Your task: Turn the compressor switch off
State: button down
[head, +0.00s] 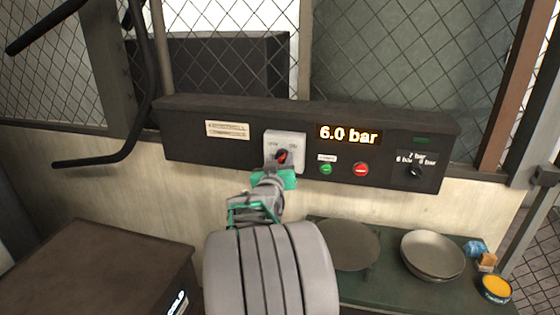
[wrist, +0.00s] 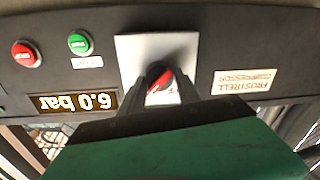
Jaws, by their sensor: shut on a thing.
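The compressor switch is a red and black rotary knob (head: 283,156) on a light grey plate (head: 298,140) on the dark control panel. In the wrist view, which is upside down, the knob (wrist: 160,82) sits between my two fingers, its red part tilted. My gripper (head: 281,163) has its fingers closed on the knob in front of the plate. The wrist view shows the gripper (wrist: 158,92) with a finger at each side of the knob. The fingers partly hide the knob. The lit display (head: 348,134) reads 6.0 bar.
Right of the switch are a green button (head: 326,169), a red button (head: 361,169) and a pressure selector knob (head: 414,171). Below, a dark green bench (head: 385,288) holds metal bowls (head: 432,254) and a yellow-topped tin (head: 495,287). A dark box (head: 95,268) stands at lower left.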

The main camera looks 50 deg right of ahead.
jog(key=shift+n, duration=0.4)
jog(key=n+b, duration=0.1)
jog(key=n, duration=0.2)
jog(key=shift+n+b, duration=0.4)
jog(key=n+b, duration=0.1)
jog(key=n, duration=0.3)
jog(key=shift+w+g, duration=0.1)
jog(key=shift+g, duration=0.3)
jog(key=n, duration=0.4)
jog(key=shift+r, duration=0.1)
jog(key=n+p, duration=0.1)
jog(key=n, duration=0.3)
jog(key=shift+w+g, duration=0.1)
jog(key=shift+g, duration=0.3)
jog(key=shift+n, duration=0.3)
jog(key=c, duration=0.9)
grip_release()
